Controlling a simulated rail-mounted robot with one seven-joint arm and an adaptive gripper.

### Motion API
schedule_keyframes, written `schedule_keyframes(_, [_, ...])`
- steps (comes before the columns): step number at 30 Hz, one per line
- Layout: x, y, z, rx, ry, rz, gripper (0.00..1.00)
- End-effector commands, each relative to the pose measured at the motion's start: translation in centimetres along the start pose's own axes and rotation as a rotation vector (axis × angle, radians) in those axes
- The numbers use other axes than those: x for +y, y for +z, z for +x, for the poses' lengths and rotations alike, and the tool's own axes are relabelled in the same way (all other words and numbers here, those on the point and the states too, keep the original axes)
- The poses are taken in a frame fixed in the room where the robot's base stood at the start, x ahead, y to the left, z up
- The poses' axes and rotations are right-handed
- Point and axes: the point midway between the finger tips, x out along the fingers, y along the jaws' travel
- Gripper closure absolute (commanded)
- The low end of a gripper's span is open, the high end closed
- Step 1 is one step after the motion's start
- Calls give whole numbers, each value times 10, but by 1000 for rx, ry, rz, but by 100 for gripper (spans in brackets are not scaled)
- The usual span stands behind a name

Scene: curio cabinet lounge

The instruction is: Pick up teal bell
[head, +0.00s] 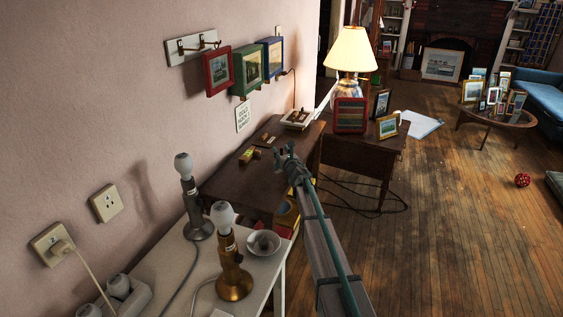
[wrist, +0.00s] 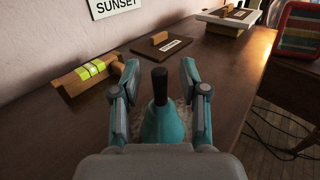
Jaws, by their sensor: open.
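The teal bell (wrist: 162,128) shows in the wrist view, upright with a dark handle (wrist: 160,86) pointing up. It stands between the two fingers of my gripper (wrist: 160,72), which are open with a gap visible on each side of the handle. The bell's lower part is hidden by my gripper's body. In the head view my gripper (head: 284,151) is over the brown desk (head: 250,188); I cannot make out the bell there.
Left of my gripper lies a wooden block with a yellow-green level (wrist: 92,69). A dark plaque with a small wooden block (wrist: 160,46) lies beyond. The wall is close on the left. A lamp (head: 350,52) and frames stand on the farther table.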

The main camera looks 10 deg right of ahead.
Motion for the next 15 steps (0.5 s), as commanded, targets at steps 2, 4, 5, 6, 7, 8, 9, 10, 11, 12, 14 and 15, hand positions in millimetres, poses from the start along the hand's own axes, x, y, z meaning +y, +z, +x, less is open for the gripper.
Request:
schedule_keyframes(2, [0,0,-1,0,0,0,56])
schedule_keyframes(4, [0,0,-1,0,0,0,56])
schedule_keyframes(5, [0,0,-1,0,0,0,59])
schedule_keyframes(6, [0,0,-1,0,0,0,66])
schedule_keyframes(7, [0,0,-1,0,0,0,71])
schedule_keyframes(8, [0,0,-1,0,0,0,76])
schedule_keyframes(9, [0,0,-1,0,0,0,82])
schedule_keyframes(10, [0,0,-1,0,0,0,87])
schedule_keyframes(11, [0,0,-1,0,0,0,92])
schedule_keyframes(12, [0,0,-1,0,0,0,99])
schedule_keyframes(14, [0,0,-1,0,0,0,100])
schedule_keyframes(15, [0,0,-1,0,0,0,100])
